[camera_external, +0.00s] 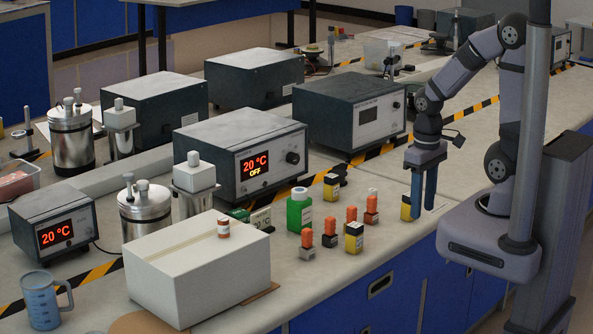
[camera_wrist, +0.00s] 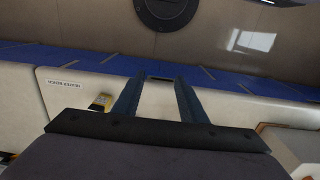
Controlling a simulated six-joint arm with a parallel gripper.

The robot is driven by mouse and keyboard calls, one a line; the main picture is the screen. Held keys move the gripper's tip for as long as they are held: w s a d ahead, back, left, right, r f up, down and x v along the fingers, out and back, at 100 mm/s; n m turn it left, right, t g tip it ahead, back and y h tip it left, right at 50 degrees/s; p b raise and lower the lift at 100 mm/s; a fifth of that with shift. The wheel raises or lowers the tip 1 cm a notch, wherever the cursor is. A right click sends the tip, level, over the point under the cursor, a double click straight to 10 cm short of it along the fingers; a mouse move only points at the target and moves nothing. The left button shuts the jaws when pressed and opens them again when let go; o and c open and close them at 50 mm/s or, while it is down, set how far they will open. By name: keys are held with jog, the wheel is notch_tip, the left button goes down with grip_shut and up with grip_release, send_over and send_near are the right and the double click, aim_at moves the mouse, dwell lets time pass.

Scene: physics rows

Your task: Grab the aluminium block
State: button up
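Several small blocks with orange tops stand on the bench in the external view. The front-left one has a light grey metallic base and looks most like the aluminium block (camera_external: 306,253). A darker grey-based block (camera_external: 330,240) stands beside it, so I cannot be fully sure which is aluminium. My gripper (camera_external: 423,215) points down at the right, well apart from these blocks. Its two blue fingers are spread with an empty gap, also seen in the wrist view (camera_wrist: 163,80). No orange-topped block shows in the wrist view.
A yellow-and-black block (camera_external: 406,208) stands close left of my fingers; a similar one (camera_external: 354,238) stands near the orange-topped blocks. A green bottle (camera_external: 299,212) and a large white box (camera_external: 196,270) are further left. Grey instruments stand behind. Bench between the blocks and gripper is mostly clear.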

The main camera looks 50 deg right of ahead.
notch_tip(320, 180, up, 5)
jog(key=w+d+f+n+t+h+b, duration=0.2)
jog(key=w+d+f+n+h+b, duration=0.15)
jog(key=f+n+h+b, duration=0.45)
notch_tip(320, 180, up, 7)
jog(key=n+t+y+b, duration=0.8)
jog(key=n+t+b, duration=0.75)
jog(key=n, duration=1.25)
send_over(310, 239)
jog(key=s, duration=0.2)
jog(key=shift+t, duration=0.25)
jog(key=f, duration=0.8)
jog(key=f+p, duration=0.1)
jog(key=f, duration=0.3)
jog(key=shift+s, duration=0.25)
jog(key=shift+w+d+r+p, duration=0.1)
jog(key=shift+w+p, duration=0.2)
jog(key=shift+w, duration=3.4)
jog(key=shift+c, duration=0.5)
